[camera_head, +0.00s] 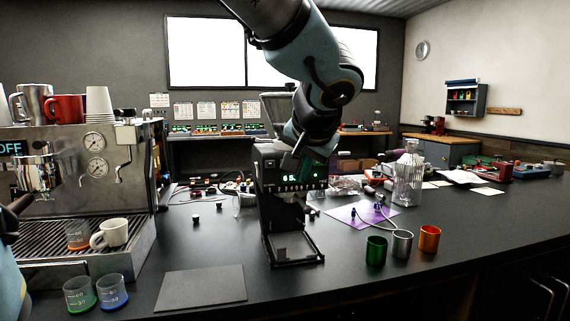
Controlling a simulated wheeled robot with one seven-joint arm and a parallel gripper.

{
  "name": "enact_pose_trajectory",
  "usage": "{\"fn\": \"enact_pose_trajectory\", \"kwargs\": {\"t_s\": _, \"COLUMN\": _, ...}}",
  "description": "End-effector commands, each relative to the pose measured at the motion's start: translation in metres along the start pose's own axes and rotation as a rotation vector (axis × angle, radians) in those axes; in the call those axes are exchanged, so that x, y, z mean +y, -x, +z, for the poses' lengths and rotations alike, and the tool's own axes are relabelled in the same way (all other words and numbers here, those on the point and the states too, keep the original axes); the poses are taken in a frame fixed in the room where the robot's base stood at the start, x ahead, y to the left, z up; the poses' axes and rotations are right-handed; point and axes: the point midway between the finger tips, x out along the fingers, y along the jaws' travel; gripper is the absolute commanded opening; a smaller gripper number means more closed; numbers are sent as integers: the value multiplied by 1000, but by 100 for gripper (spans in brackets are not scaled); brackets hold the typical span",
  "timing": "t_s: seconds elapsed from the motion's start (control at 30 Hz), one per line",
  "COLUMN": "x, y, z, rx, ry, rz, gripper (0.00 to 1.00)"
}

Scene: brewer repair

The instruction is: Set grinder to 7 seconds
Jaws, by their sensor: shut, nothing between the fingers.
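The grinder (268,208) is a black machine standing upright on the dark counter, with a hopper on top and an open base frame in front. Its small green-lit display (291,178) shows near the top front, partly covered by my gripper, so I cannot read the full number. A row of small buttons (292,188) runs below the display. My gripper (301,172) is shut and empty, pointing down right at the display front. I cannot tell whether its tips touch the grinder.
An espresso machine (125,175) with cups on top stands at the left. A dark mat (202,287) and measuring cups (112,292) lie in front.

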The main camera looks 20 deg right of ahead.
Motion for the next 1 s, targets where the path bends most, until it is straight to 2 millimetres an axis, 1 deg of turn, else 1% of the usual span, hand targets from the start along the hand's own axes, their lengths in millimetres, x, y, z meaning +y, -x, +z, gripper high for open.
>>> {"fn": "enact_pose_trajectory", "kwargs": {"t_s": 0.33, "x": -26, "y": -31, "z": -25, "rx": -4, "ry": 1, "rz": -2, "gripper": 0}}
{"fn": "enact_pose_trajectory", "kwargs": {"t_s": 0.53, "x": -35, "y": -48, "z": -34, "rx": -2, "ry": 1, "rz": -1, "gripper": 0}}
{"fn": "enact_pose_trajectory", "kwargs": {"t_s": 0.7, "x": -40, "y": -54, "z": -39, "rx": -1, "ry": 1, "rz": -1, "gripper": 0}}
{"fn": "enact_pose_trajectory", "kwargs": {"t_s": 1.0, "x": -41, "y": -55, "z": -40, "rx": 0, "ry": 0, "rz": -1, "gripper": 0}}
